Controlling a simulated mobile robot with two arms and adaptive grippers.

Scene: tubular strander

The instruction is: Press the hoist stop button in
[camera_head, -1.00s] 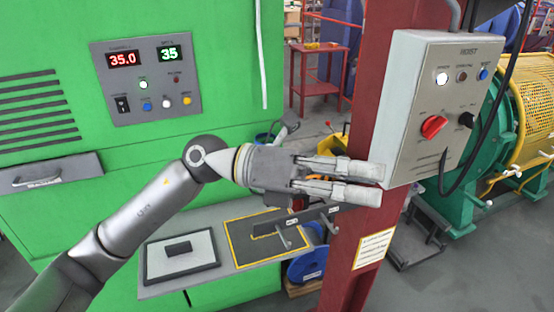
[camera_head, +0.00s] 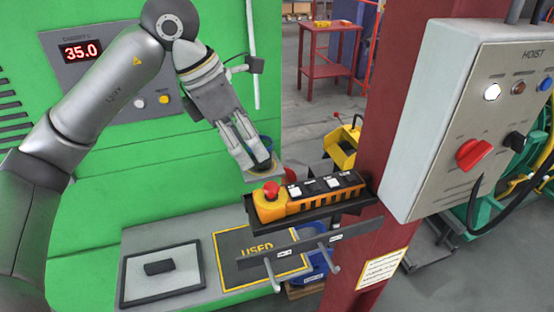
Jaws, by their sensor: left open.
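A yellow pendant control (camera_head: 290,206) lies in a dark holder on the red post. Its red mushroom button (camera_head: 271,188) stands at the left end and faces up. Several dark keys with white labels (camera_head: 330,181) run to its right. My left gripper (camera_head: 256,160) hangs above and slightly left of the red button, fingers pointing down, open and apart from it. The grey box marked HOIST (camera_head: 450,115) on the post has a red rotary knob (camera_head: 474,153), a black switch (camera_head: 513,141) and a lit white lamp (camera_head: 491,92). My right gripper is not in view.
The red post (camera_head: 385,150) stands right of the pendant. A rail with pegs (camera_head: 320,240) is below the pendant. A shelf with a mat marked USED (camera_head: 255,252) and a framed tray (camera_head: 160,270) lies lower left. The green cabinet (camera_head: 110,190) is behind my arm.

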